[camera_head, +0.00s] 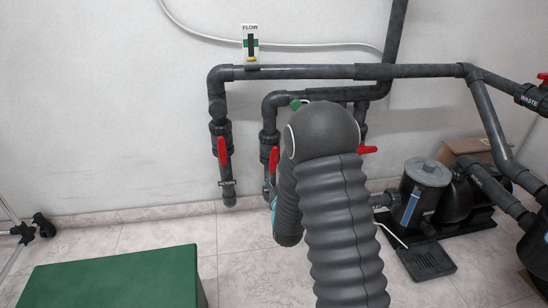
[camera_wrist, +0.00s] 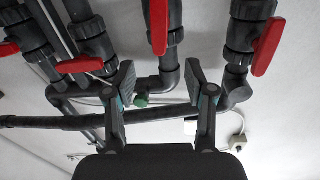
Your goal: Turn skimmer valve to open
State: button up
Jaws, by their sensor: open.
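Several valves with red handles sit on dark grey pipes along the wall; I cannot read which label says skimmer. In the head view, the left valve handle (camera_head: 222,150) and the second valve handle (camera_head: 273,158) point down along their pipes. A third red handle (camera_head: 367,150) juts sideways, right of my arm. In the wrist view, my gripper (camera_wrist: 161,85) is open and empty. One red handle (camera_wrist: 159,25) lies beyond the fingertips, in line with the gap and apart from them. Another red handle (camera_wrist: 268,46) is to the right.
A horizontal pipe (camera_head: 300,71) runs above the valves, with a flow sign (camera_head: 250,45) over it. A pump (camera_head: 424,185) stands at the right. A waste valve (camera_head: 533,97) is at the right edge.

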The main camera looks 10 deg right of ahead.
aim_at(275, 158)
jog(key=w, duration=0.8)
jog(key=w+d, duration=0.1)
jog(key=w, duration=0.3)
jog(key=shift+w, duration=0.3)
jog(key=shift+c, duration=0.2)
